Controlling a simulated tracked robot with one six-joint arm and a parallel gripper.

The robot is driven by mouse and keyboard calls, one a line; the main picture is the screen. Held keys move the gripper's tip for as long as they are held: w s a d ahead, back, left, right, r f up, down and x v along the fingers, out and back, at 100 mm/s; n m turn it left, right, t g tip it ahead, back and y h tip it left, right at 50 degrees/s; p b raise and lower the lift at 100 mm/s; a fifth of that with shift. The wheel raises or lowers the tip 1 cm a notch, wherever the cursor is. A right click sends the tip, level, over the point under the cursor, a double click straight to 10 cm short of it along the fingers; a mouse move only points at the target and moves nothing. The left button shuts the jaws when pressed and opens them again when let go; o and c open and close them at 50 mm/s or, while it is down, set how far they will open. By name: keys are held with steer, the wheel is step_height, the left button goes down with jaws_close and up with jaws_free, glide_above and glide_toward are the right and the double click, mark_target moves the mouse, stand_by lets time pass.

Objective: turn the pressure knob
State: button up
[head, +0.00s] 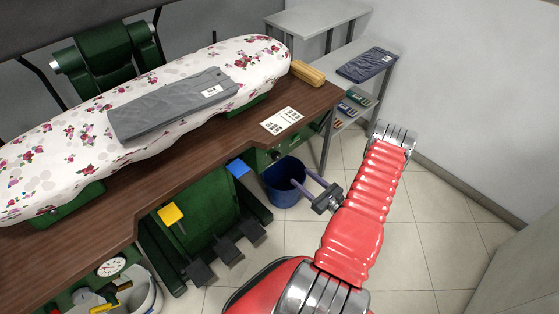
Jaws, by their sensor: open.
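A round white pressure gauge (111,267) is mounted on the green press body at the lower left, under the table edge. Small dark and yellow parts (108,292) show just below it; I cannot tell which of them is the pressure knob. Another small dark fitting (276,154) is on the green front under the table's right end; its kind is unclear. My gripper (301,177) is open and empty, its two fingers apart. It appears in front of the blue bin, right of the table and well away from the gauge.
A flowered pressing board (60,150) with folded grey trousers (165,103) spans the brown table (165,160). A blue bin (284,190) and grey shelf (350,85) stand right. Tiled floor right of my arm is clear.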

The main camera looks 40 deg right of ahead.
mark_target(278, 159)
steer(key=w, duration=1.4)
steer(key=shift+a, duration=0.2)
steer(key=shift+s, duration=0.1)
steer(key=shift+a, duration=0.1)
steer(key=c, duration=1)
